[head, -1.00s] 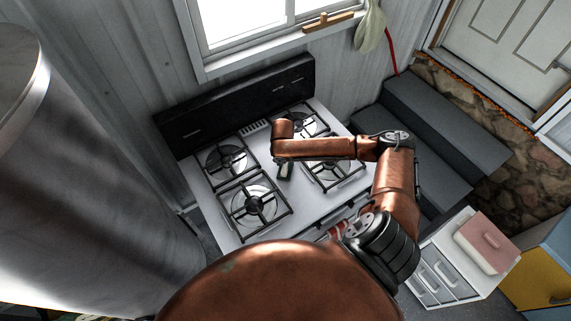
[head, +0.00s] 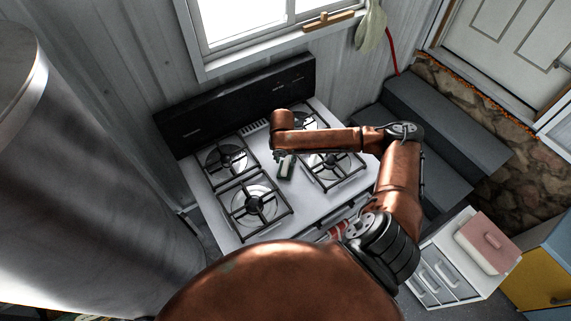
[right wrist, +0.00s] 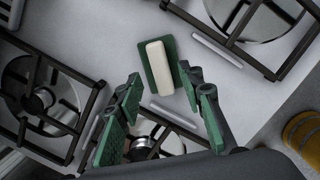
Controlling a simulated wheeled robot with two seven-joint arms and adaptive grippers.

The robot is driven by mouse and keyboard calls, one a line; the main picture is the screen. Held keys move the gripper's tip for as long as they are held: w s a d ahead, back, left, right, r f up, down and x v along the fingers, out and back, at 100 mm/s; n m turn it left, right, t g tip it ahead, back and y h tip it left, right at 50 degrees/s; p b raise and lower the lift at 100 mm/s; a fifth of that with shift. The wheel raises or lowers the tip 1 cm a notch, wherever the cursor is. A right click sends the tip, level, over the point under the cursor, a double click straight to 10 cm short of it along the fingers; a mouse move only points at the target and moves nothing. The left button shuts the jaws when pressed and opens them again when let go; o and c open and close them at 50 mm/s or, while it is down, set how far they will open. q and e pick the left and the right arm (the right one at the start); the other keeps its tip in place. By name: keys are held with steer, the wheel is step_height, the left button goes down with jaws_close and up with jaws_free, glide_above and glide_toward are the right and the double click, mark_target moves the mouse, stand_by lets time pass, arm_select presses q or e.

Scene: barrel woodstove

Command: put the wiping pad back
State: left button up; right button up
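The wiping pad is a green pad with a cream grip block (right wrist: 157,68). It lies flat on the white stove top between the burners, and it also shows small in the head view (head: 287,168). My right gripper (right wrist: 162,77) is open with nothing between its green-lined fingers. It is above the stove, with the pad just beyond its fingertips and apparently apart from them. In the head view the right gripper (head: 279,156) is small and partly hidden under my arm. My left gripper is in neither view.
Burner grates (head: 254,204) stand on both sides of the pad. The stove's black back panel (head: 235,106) rises behind. A white drawer unit (head: 447,276) with a pink-lidded box (head: 484,243) stands at the lower right. A large metal cylinder (head: 85,190) fills the left.

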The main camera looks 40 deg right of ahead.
mark_target(285, 168)
step_height(285, 168, up, 7)
steer(key=shift+s+a, duration=0.35)
steer(key=shift+a, duration=0.1)
